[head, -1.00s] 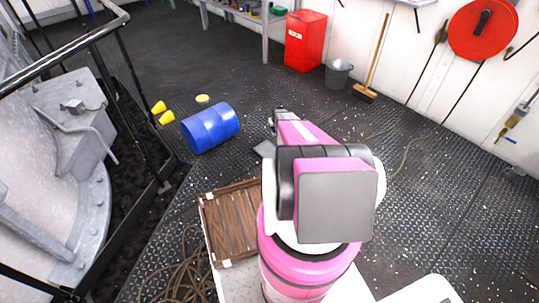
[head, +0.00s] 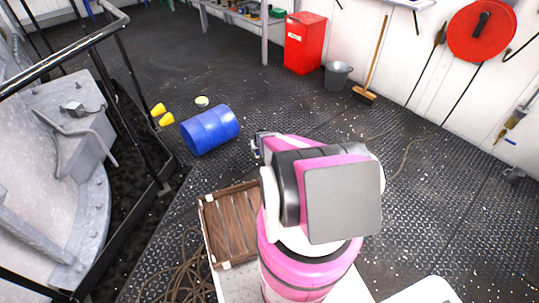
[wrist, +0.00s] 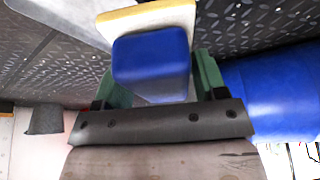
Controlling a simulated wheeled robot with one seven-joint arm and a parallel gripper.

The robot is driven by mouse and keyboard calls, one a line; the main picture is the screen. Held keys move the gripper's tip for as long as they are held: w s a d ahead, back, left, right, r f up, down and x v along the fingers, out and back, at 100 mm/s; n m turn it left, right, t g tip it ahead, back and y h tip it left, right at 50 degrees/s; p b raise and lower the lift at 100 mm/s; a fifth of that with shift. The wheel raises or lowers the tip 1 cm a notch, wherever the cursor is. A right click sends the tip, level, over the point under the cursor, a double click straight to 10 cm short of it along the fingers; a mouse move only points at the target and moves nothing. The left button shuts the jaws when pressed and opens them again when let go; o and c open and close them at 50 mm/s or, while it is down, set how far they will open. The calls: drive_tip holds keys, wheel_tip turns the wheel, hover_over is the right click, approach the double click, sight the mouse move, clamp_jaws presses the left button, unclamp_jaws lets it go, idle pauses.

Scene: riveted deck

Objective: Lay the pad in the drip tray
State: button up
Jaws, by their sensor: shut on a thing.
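My gripper (wrist: 157,78) has green fingers on both sides of a blue block in the wrist view. A flat cream pad (wrist: 122,24) lies against the far side of this block and seems joined to it. In the head view my gripper (head: 260,144) is small, left of my pink arm, and its load cannot be made out. A pale grey flat shape (wrist: 80,14) at the top left of the wrist view may be the drip tray; I cannot tell for sure. The pad appears apart from the floor.
A blue barrel (head: 210,129) lies on its side left of my gripper, with yellow pieces (head: 165,118) beyond it. A wooden crate (head: 231,188) is close by. A red cabinet (head: 304,43), grey bucket (head: 338,75) and broom (head: 366,95) stand along the wall. A railing bounds the left.

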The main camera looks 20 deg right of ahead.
drive_tip(key=d+f, duration=0.1)
drive_tip(key=d, duration=0.2)
drive_tip(key=w+d+f, duration=0.1)
drive_tip(key=d+f, duration=0.1)
drive_tip(key=w+d+f, duration=0.1)
drive_tip(key=d+f, duration=0.1)
drive_tip(key=d, duration=0.1)
drive_tip(key=shift+w+d+f, duration=0.15)
drive_tip(key=shift+d+f, duration=0.05)
drive_tip(key=shift+d, duration=0.1)
drive_tip(key=shift+f, duration=1.95)
drive_tip(key=shift+f, duration=0.15)
drive_tip(key=o, duration=0.9)
drive_tip(key=shift+c, duration=0.2)
